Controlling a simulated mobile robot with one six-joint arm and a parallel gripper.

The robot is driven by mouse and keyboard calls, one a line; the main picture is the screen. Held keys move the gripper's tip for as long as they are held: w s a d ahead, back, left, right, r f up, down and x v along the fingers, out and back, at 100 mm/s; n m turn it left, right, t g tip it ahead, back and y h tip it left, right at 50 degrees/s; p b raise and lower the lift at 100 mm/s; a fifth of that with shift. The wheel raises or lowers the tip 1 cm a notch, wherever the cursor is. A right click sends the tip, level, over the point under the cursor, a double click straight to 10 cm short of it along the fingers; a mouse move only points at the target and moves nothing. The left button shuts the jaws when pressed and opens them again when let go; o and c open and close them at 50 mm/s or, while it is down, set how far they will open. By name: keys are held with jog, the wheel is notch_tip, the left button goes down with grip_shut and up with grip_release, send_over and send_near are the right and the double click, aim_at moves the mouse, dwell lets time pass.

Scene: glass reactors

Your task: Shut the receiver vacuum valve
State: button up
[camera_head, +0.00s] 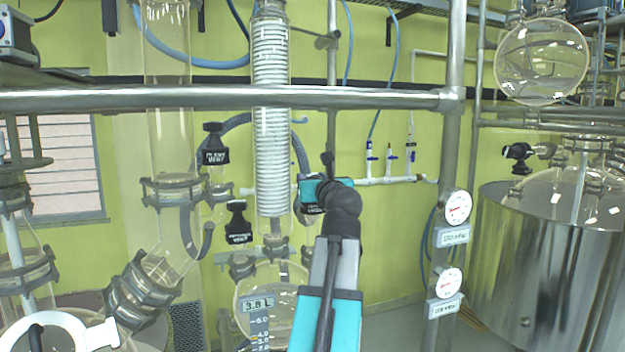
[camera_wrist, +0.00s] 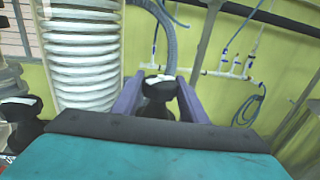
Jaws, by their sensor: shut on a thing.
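My gripper (camera_head: 312,188) is shut on a black valve knob with a pale label (camera_wrist: 158,82), just right of the coiled glass condenser's lower end. In the wrist view my gripper's two jaws (camera_wrist: 158,98) stand on either side of this knob. In the head view the knob (camera_head: 313,209) is mostly hidden by the gripper, and its label is too small to read, so I cannot confirm that it is the receiver vacuum valve. I cannot tell whether the valve is open or shut. Below is the round glass receiver (camera_head: 285,277) with a 3.0 L tag (camera_head: 258,303).
Two other black labelled knobs, an upper one (camera_head: 215,143) and a lower one (camera_head: 237,222), are left of the condenser (camera_head: 270,125). A steel rail (camera_head: 220,98) crosses above my arm. A post with gauges (camera_head: 457,207) and a steel vessel (camera_head: 560,260) stand right.

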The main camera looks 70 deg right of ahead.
jog(key=shift+f+m+g+h, duration=0.1)
jog(key=shift+m+g+h, duration=0.7)
jog(key=shift+g, duration=0.4)
jog(key=o, duration=0.9)
jog(key=shift+c, duration=0.2)
jog(key=shift+d+t+y+b, duration=0.1)
jog(key=shift+t+y+b, duration=0.2)
jog(key=shift+b, duration=0.2)
jog(key=n+t+y+b, duration=0.2)
jog(key=t+b, duration=0.1)
jog(key=b, duration=0.1)
jog(key=shift+n, duration=0.4)
jog(key=shift+n+t+y+b, duration=0.4)
jog(key=shift+t+y, duration=0.1)
jog(key=shift+t, duration=0.2)
jog(key=shift+d+n+t+y+b, duration=0.1)
jog(key=shift+n+t+y+b, duration=0.55)
jog(key=shift+n+t+y, duration=1.35)
jog(key=shift+n+y, duration=0.3)
jog(key=shift+y, duration=0.7)
jog(key=shift+a, duration=0.2)
